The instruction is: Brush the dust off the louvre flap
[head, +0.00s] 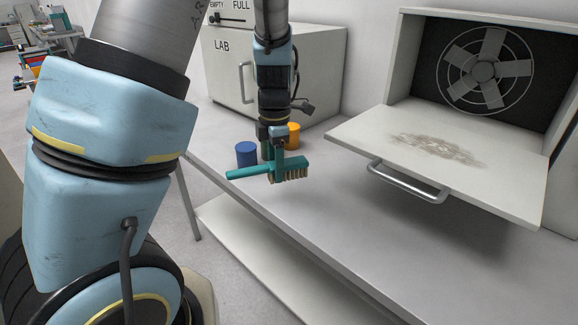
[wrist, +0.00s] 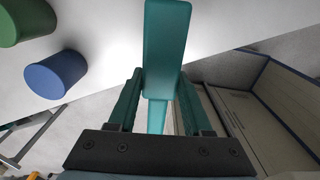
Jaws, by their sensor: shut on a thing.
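A teal brush (head: 268,170) with pale bristles is in my gripper (head: 274,150). It is held above the table, bristles down, its handle to the left. In the wrist view the teal brush (wrist: 166,45) sits between the two fingers of my gripper (wrist: 158,95), which are shut on it. The louvre flap (head: 440,155) is a pale panel lowered open in front of the fan housing, at the right. A brown patch of dust (head: 436,149) lies on its top face. The brush is left of the flap and apart from it.
A blue cylinder (head: 246,154) and an orange one (head: 292,135) stand on the table (head: 330,215) near the brush. A green cylinder (wrist: 25,20) shows in the wrist view. A grey LAB cabinet (head: 320,70) stands behind. The flap's bar handle (head: 408,184) juts out in front.

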